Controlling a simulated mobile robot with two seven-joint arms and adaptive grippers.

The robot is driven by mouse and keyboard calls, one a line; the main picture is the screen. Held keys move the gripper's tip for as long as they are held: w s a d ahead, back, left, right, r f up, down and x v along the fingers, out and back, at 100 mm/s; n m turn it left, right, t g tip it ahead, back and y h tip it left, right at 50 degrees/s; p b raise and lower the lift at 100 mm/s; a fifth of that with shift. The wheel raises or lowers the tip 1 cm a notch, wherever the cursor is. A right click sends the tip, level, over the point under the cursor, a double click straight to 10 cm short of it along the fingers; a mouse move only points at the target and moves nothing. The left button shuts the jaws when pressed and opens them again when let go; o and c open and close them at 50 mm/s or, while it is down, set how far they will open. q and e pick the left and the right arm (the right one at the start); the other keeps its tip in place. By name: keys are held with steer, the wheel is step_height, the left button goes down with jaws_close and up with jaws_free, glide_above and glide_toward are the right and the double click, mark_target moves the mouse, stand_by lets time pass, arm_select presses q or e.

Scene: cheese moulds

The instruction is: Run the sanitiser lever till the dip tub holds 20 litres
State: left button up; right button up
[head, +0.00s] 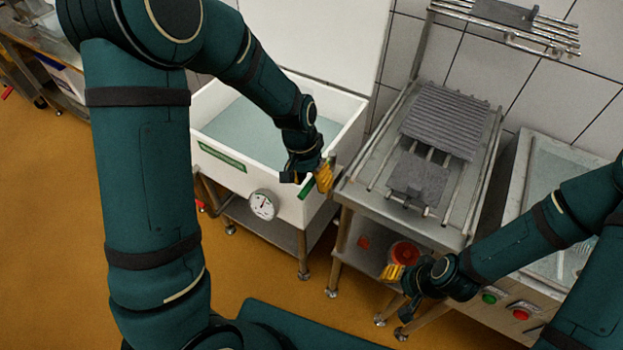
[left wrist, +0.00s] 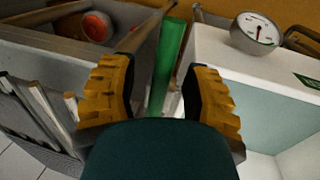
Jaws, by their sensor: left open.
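The white dip tub (head: 230,178) stands left of centre in the head view, with a pale blue-green surface inside. A round dial gauge (head: 264,204) is on its front; it also shows in the left wrist view (left wrist: 254,33), its reading too small to tell. My left gripper (head: 316,176) is open at the tub's right front corner. In the left wrist view a green upright bar (left wrist: 168,65), perhaps the lever, stands between the open fingers (left wrist: 160,100); I cannot tell whether they touch it. My right gripper (head: 393,272) is low at the right, its opening unclear.
A metal draining table (head: 373,205) with grey ribbed slabs (head: 444,120) stands right of the tub. A red round object (head: 405,254) is on its lower shelf. A unit with green and red buttons (head: 520,314) stands at the far right. Orange floor lies clear at left.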

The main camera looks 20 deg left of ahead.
arm_select(q)
step_height(320, 180, up, 12)
steer(key=a, duration=0.2)
steer(key=shift+w+a, duration=0.15)
steer(key=shift+w, duration=0.05)
steer(key=shift+f, duration=0.15)
stand_by(1.3)
